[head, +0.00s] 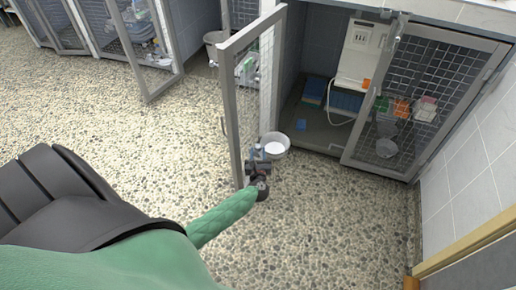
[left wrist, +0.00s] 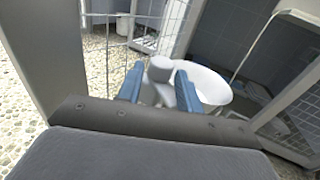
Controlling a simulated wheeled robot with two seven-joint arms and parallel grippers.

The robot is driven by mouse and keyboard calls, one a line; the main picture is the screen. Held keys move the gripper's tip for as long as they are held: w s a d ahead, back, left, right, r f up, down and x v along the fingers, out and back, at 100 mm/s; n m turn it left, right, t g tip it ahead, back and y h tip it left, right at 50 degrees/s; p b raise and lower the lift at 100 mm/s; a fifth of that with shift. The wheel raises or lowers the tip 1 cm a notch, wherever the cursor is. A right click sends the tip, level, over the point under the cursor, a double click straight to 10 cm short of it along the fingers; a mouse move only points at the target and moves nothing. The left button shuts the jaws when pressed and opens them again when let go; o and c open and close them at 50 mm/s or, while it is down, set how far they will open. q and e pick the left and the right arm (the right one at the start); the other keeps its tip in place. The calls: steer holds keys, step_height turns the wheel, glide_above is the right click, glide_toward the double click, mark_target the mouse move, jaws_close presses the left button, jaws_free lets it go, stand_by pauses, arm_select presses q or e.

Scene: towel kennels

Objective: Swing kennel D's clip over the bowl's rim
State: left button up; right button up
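The pale round bowl (head: 275,145) sits low beside the free edge of the open mesh door (head: 240,110). In the left wrist view the bowl (left wrist: 207,84) is just right of the fingers. A pale clip with a rounded knob (left wrist: 159,69) stands between the fingers, beside the bowl's near rim; the knob appears apart from the rim. My left gripper (head: 258,155) is at the door's lower edge, left of the bowl. Its blue fingers (left wrist: 158,88) stand apart on either side of the clip, with narrow gaps visible. The clip's lower part is partly hidden. My right gripper is out of view.
Behind the bowl is an open kennel (head: 325,110) with blue folded items inside. A second mesh door (head: 410,100) with small bins stands at right. A grey bucket (head: 215,45) is farther back. The pebbled floor (head: 150,130) at left is clear.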

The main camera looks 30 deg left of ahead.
mark_target(258, 150)
arm_select(q)
steer(key=shift+x, duration=1.6)
steer(key=shift+c, duration=0.5)
steer(key=c, duration=0.6)
steer(key=shift+o, duration=0.2)
